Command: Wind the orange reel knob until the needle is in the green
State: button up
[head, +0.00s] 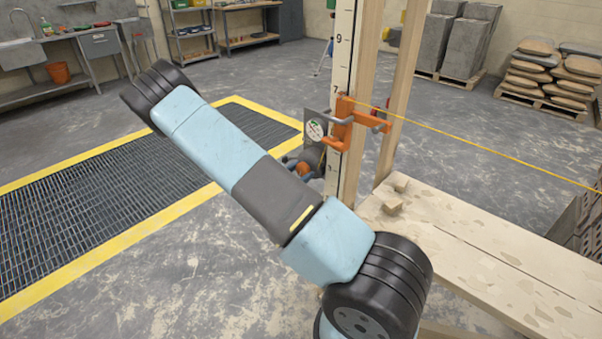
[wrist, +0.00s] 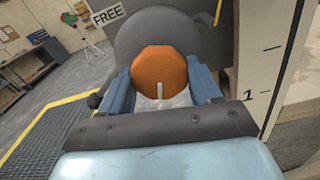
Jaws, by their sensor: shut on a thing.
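The orange reel knob (wrist: 158,68) shows in the wrist view, with a pale upright mark on its lower part. It sits in front of a round dark grey reel body (wrist: 140,32). My gripper (wrist: 161,80) has its blue fingers on both sides of the knob and is shut on it. In the head view the knob (head: 304,169) is a small orange patch between the fingers, low beside the measuring post. A round white dial (head: 315,130) with some green stands just above. Its needle is too small to read.
An orange clamp (head: 345,122) on the post (head: 341,60) holds a taut yellow line (head: 480,148) running right. A plank bench (head: 470,235) with small wood blocks stands at right. A "FREE" label (wrist: 109,14) is beside the reel. A yellow-edged floor grate (head: 90,190) lies left.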

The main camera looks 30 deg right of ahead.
jog(key=m, duration=0.5)
jog(key=shift+w+a, duration=0.1)
jog(key=shift+w, duration=0.05)
jog(key=m, duration=0.5)
dwell(0.4)
jog(key=o, duration=1.1)
jog(key=shift+c, duration=0.2)
jog(key=v, duration=1.4)
jog(key=shift+f, duration=0.15)
